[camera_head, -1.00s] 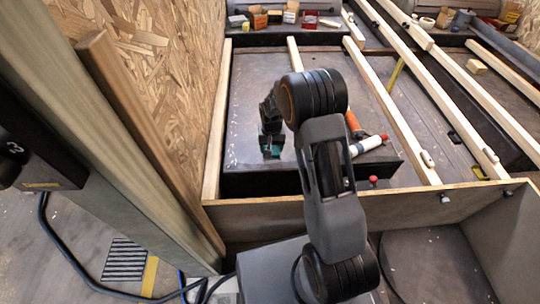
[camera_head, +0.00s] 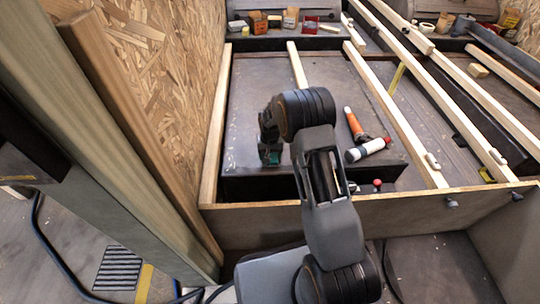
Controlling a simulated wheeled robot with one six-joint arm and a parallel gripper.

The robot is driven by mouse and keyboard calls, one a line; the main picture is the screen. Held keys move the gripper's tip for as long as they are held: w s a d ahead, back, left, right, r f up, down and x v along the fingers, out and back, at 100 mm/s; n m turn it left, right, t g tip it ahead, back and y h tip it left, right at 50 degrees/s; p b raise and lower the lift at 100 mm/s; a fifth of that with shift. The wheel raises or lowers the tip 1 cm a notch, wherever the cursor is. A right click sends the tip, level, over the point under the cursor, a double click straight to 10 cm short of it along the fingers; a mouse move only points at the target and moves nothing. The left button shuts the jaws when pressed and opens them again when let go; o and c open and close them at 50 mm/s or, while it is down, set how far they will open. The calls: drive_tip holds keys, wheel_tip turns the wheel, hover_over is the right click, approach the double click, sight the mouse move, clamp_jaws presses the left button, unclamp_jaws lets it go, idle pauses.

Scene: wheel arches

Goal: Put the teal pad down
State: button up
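My gripper (camera_head: 269,160) points down over the dark platform inside the wooden frame, near the platform's front left part. A small patch of teal, which looks like the teal pad (camera_head: 265,148), shows right at the gripper's fingers. It is too small and too dark there to tell whether the fingers are shut on it or whether it touches the platform. My arm hides part of the area to the right of the gripper.
The dark platform (camera_head: 245,120) is mostly bare around the gripper. An OSB wall (camera_head: 180,70) and posts stand at left. Small boxes (camera_head: 258,21) sit at the back.

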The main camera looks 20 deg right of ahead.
drive_tip(key=shift+f, duration=0.2)
drive_tip(key=o, duration=0.9)
wheel_tip(320, 180, up, 12)
drive_tip(key=p, duration=0.5)
wheel_tip(320, 180, up, 9)
hover_over(270, 155)
drive_tip(key=s, duration=0.5)
drive_tip(key=s+r+n+t, duration=0.1)
drive_tip(key=s+r, duration=0.3)
drive_tip(key=s, duration=0.6)
drive_tip(key=s+r+n+t, duration=0.1)
drive_tip(key=s+r, duration=0.2)
drive_tip(key=s, duration=0.7)
drive_tip(key=shift+s+r+t, duration=0.3)
drive_tip(key=shift+s+r, duration=0.05)
drive_tip(key=shift+s, duration=0.05)
